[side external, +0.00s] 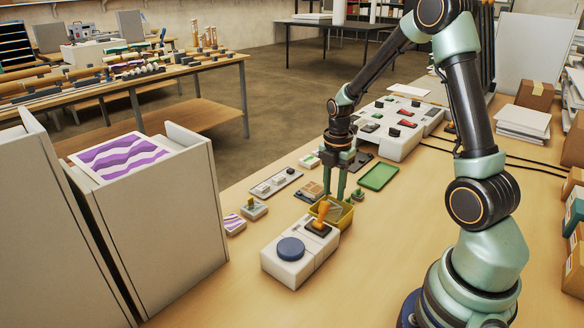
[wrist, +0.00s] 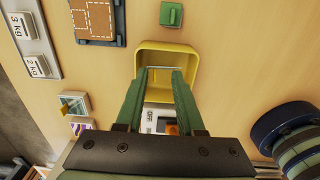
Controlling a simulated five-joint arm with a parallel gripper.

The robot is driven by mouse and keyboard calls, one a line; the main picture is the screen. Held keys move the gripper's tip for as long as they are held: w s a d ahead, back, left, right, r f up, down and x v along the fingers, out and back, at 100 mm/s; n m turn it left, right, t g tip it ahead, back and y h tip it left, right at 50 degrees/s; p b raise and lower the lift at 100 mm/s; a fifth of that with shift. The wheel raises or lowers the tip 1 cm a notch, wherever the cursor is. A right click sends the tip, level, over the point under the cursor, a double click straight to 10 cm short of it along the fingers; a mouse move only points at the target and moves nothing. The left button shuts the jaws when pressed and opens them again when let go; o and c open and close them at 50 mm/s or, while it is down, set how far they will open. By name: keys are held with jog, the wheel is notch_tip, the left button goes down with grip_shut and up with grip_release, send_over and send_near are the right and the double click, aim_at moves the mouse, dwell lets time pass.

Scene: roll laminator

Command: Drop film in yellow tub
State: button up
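The small yellow tub (side external: 346,217) stands on the bench under my gripper (side external: 334,197), just behind the white unit. In the wrist view the tub (wrist: 142,62) lies open around and beyond the fingertips. My gripper's two green fingers (wrist: 165,72) stand apart, pointing down over the tub. A thin pale edge spans between the fingertips, with a greyish see-through patch below it. This looks like the clear film (wrist: 165,68) held between them, though its outline is faint. I cannot make out the film in the side view.
A white unit with a blue knob (side external: 291,248) and an orange lever (side external: 323,212) stands close in front of the tub. A green tray (side external: 378,176), a weights strip (side external: 275,184) and small blocks lie around.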

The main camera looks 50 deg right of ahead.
notch_tip(320, 180, up, 12)
dwell(0.7)
jog(key=shift+r, duration=0.1)
jog(key=s+a+r+m+t, duration=0.2)
jog(key=s+a+r+m, duration=0.1)
jog(key=a+m, duration=0.4)
jog(key=s+a+r+m+t, duration=0.3)
jog(key=a+m, duration=0.5)
jog(key=m, duration=0.3)
jog(key=shift+s+a+t, duration=0.3)
jog(key=shift+s, duration=0.15)
